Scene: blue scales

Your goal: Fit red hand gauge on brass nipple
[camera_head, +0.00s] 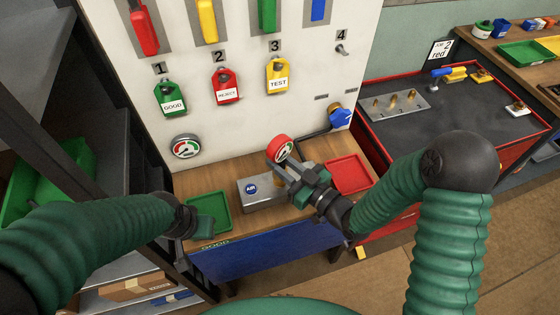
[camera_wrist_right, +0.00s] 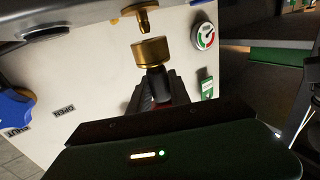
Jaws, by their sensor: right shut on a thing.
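The red hand gauge (camera_head: 281,148), with a white and green dial, is over the grey AIR block (camera_head: 265,193) on the bench. My right gripper (camera_head: 300,178) is shut on it. In the right wrist view, the gauge's brass coupling (camera_wrist_right: 151,50) shows ahead of the dark jaws. The brass nipple (camera_wrist_right: 145,20) sticks out of the grey block near the coupling's open end. They look almost in line, with a small gap between them. In the head view the nipple is mostly hidden. My left gripper (camera_head: 185,216) is beside the green tray; its jaws are unclear.
A green tray (camera_head: 224,222) stands left of the block and a red tray (camera_head: 364,167) right of it. A fixed gauge (camera_head: 186,147) and several coloured tags hang on the white panel. A blue valve handle (camera_head: 341,118) sits behind the red tray.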

